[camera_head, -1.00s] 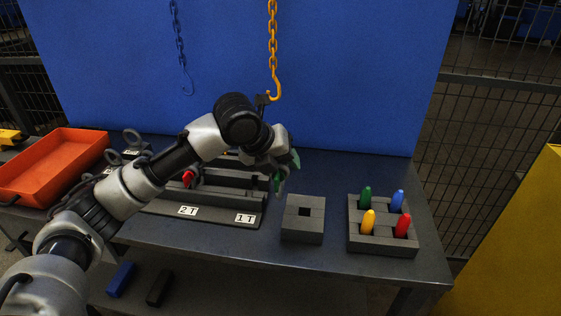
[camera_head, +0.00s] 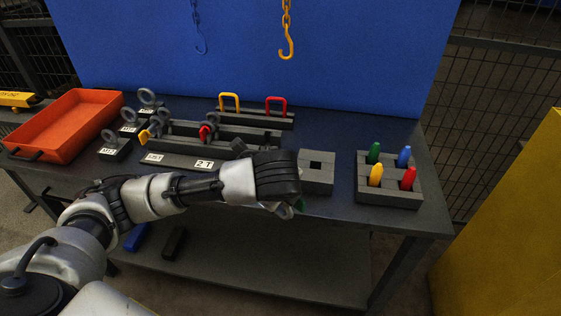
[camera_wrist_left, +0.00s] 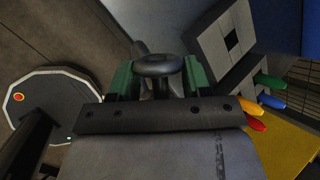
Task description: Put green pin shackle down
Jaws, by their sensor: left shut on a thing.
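My left gripper (camera_wrist_left: 160,75) has green fingers and is shut on a dark grey rounded piece, the shackle (camera_wrist_left: 160,65), in the left wrist view. Its pin colour cannot be told there. In the head view the gripper (camera_head: 299,205) is mostly hidden behind my own wrist, at the table's front edge, just below the grey block with a square hole (camera_head: 317,181). The shackle is not clearly visible in that view. A dark rack (camera_head: 180,160) with a 2T label holds a yellow-pin shackle (camera_head: 153,127) and a red-pin shackle (camera_head: 207,130). My right gripper is not in view.
A grey holder (camera_head: 390,199) with several coloured pegs stands at right. An orange tray (camera_head: 69,121) and ring-topped weights (camera_head: 115,148) are at left. An orange hook (camera_head: 287,50) hangs above the table. Behind the rack stands a bar with yellow and red handles (camera_head: 276,104).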

